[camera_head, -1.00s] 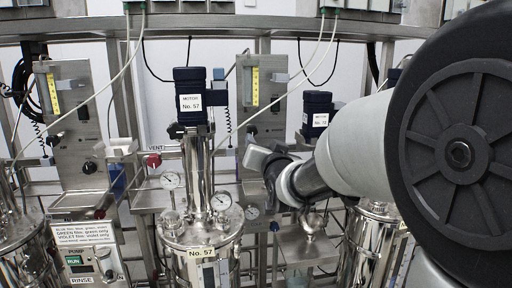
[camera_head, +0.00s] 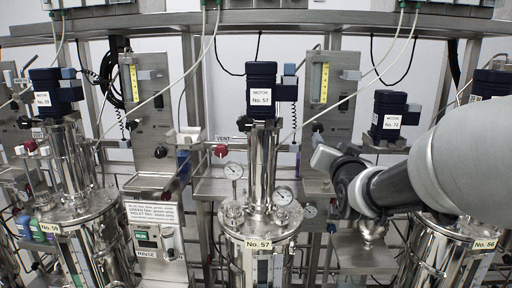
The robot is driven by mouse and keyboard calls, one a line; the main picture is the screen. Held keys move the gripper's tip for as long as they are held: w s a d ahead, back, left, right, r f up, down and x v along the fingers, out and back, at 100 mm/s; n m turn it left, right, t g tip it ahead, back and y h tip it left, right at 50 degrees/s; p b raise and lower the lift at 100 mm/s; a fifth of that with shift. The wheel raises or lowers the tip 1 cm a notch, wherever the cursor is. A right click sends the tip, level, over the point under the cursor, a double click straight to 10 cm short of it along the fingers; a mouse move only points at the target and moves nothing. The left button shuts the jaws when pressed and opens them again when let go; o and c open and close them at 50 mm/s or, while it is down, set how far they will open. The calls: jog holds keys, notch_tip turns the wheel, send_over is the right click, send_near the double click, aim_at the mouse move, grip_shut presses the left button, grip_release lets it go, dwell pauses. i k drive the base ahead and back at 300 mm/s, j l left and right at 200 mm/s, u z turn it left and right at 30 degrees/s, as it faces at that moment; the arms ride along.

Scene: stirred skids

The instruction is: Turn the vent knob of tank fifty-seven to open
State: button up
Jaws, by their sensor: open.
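Tank fifty-seven (camera_head: 258,268) is a shiny steel vessel at the middle front, labelled No. 57. Its dark blue motor (camera_head: 261,88) stands on top of a steel column. The red vent knob (camera_head: 220,151) sits under a VENT label, left of the column, on the steel panel behind the tank. Which way the knob points is too small to tell. My gripper (camera_head: 320,150) is right of the column and apart from the knob. It is open and empty, and its fingertips are small and seen from behind.
Pressure gauges (camera_head: 234,170) and (camera_head: 283,195) are near the knob and on the tank lid. Thin hoses hang from the upper rail (camera_head: 150,20). A sign (camera_head: 153,214) stands left of the tank.

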aim_at(221, 151)
jog(key=u, duration=0.75)
jog(key=k+j, duration=0.05)
